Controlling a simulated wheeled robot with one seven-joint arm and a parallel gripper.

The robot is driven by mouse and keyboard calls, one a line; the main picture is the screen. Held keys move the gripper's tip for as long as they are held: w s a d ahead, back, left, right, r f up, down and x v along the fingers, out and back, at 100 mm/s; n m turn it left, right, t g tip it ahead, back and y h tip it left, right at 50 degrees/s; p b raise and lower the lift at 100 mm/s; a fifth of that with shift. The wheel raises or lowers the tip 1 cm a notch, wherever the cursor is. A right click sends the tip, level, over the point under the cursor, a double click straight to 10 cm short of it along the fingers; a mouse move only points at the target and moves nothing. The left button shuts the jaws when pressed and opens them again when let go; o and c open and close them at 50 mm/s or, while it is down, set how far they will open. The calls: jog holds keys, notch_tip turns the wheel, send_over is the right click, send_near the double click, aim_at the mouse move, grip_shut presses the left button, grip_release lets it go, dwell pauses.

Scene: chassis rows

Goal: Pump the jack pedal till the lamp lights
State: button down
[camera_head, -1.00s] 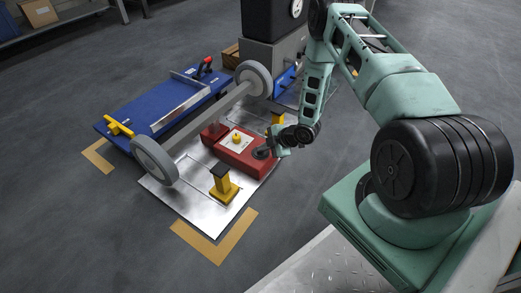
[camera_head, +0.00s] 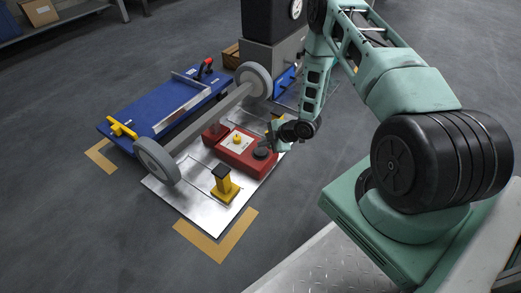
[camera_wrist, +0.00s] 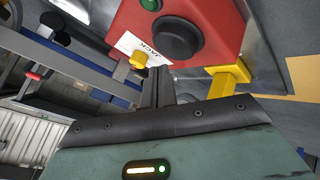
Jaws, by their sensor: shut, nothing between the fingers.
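The red jack (camera_head: 235,150) sits on the silver plate below the wheel axle. Its round black pedal (camera_head: 261,153) is at the right end of its top; the pedal shows large in the wrist view (camera_wrist: 178,38). A dark green lamp (camera_wrist: 151,4) is cut by the top edge of the wrist view and looks unlit. A white JACK label and a yellow knob (camera_wrist: 138,60) are on the jack too. My gripper (camera_head: 269,142) is shut and empty, just above and beside the pedal. Its fingers (camera_wrist: 157,86) point toward the jack, apart from the pedal in the wrist view.
A yellow stand with a black top (camera_head: 223,184) stands in front of the jack; another is partly hidden behind my gripper. The axle with grey wheels (camera_head: 157,161) spans the left side. A blue bench (camera_head: 165,105) lies beyond.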

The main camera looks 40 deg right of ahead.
aim_at(264, 151)
jog(key=shift+r+p, duration=1.65)
jog(key=shift+r, duration=0.55)
jog(key=shift+f, duration=0.1)
